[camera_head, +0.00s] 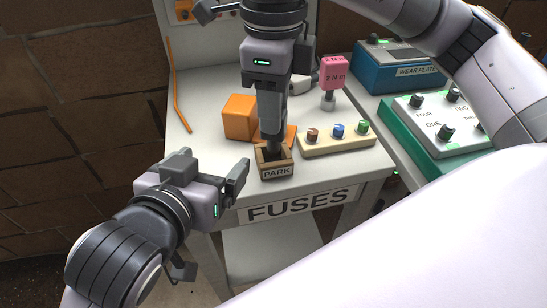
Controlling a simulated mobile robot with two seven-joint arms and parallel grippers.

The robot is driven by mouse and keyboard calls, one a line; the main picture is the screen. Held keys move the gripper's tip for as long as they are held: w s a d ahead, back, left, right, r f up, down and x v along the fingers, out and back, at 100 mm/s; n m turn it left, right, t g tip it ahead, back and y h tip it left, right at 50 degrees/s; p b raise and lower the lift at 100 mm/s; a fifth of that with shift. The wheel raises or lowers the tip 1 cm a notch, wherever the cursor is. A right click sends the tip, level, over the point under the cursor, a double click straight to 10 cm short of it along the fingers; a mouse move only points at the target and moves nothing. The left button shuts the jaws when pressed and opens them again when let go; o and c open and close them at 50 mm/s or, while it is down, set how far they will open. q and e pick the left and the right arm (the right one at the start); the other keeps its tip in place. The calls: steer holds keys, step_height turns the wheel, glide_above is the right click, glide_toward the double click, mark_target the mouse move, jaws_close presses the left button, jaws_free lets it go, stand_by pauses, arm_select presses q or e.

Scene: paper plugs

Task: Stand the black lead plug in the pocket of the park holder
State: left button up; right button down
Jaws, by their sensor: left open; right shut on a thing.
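The park holder (277,172) is a small wooden box labelled PARK, near the front edge of the white table. My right gripper (272,135) points straight down over it and is shut on the black lead plug (273,148). Only a dark bit of the plug shows, at the pocket's mouth. The fingers and the box walls hide the rest, so I cannot tell whether it touches the pocket floor. My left gripper (212,168) is open and empty, at the table's front left edge, left of the holder.
An orange block (240,117) stands just behind the holder. A cream strip (335,140) with several coloured plugs lies to the right. A pink 2 N m tool (333,75) stands behind it. A green-edged panel (440,125) and a blue box (385,70) are further right.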

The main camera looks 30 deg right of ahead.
mark_target(222, 173)
arm_select(q)
steer(key=shift+f+b, duration=1.5)
steer(key=shift+f, duration=0.15)
arm_select(e)
steer(key=shift+f, duration=1.75)
arm_select(q)
steer(key=shift+f, duration=0.1)
arm_select(e)
steer(key=shift+f, duration=0.1)
arm_select(q)
steer(key=shift+f, duration=0.2)
steer(key=shift+s+f, duration=0.1)
steer(key=shift+f, duration=0.05)
arm_select(e)
steer(key=c, duration=0.7)
jaws_free()
steer(key=shift+c, duration=0.2)
arm_select(q)
steer(key=shift+g, duration=0.3)
steer(key=shift+r+p, duration=0.55)
steer(key=shift+r, duration=0.05)
arm_select(e)
steer(key=shift+r, duration=0.85)
arm_select(q)
steer(key=shift+r+p, duration=1.9)
steer(key=shift+r, duration=0.4)
arm_select(e)
steer(key=shift+r, duration=2.65)
